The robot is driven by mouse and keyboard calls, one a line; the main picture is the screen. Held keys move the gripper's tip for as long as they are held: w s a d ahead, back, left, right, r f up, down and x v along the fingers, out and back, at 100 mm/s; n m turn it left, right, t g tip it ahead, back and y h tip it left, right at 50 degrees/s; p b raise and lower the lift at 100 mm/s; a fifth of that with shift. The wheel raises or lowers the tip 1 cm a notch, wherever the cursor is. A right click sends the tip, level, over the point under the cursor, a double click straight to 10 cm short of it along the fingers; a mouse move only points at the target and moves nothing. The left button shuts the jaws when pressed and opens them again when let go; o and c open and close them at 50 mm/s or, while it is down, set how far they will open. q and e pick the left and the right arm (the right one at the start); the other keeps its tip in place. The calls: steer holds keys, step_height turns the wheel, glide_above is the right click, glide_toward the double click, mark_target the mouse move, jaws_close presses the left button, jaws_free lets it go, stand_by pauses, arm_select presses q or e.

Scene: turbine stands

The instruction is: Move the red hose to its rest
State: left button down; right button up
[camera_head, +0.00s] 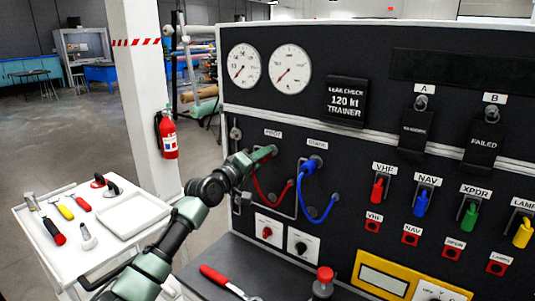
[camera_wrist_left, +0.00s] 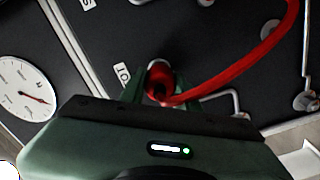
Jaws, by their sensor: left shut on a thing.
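The red hose (camera_head: 259,187) hangs in a loop on the black panel, below the PITOT label. My left gripper (camera_head: 266,153) is at its upper end by the PITOT port. In the left wrist view, the fingers of my left gripper (camera_wrist_left: 160,88) are shut on the red end of the red hose (camera_wrist_left: 235,72), which curves away to the upper right. The gripper hides much of the port, so I cannot tell whether the hose end is still seated. I cannot identify the hose's rest for certain. My right gripper is not in view.
The blue hose (camera_head: 306,190) hangs close on the right, below the STATIC label. Metal fittings (camera_wrist_left: 306,101) stick out of the panel. A white cart (camera_head: 62,238) with tools stands left, and a red-capped item (camera_head: 324,280) stands on the ledge below.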

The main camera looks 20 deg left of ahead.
arm_select(q)
steer(key=shift+s+a+r, duration=0.1)
steer(key=shift+s+a, duration=0.1)
steer(key=shift+s, duration=0.2)
steer(key=p+v, duration=0.2)
steer(key=v, duration=0.1)
steer(key=shift+p, duration=0.35)
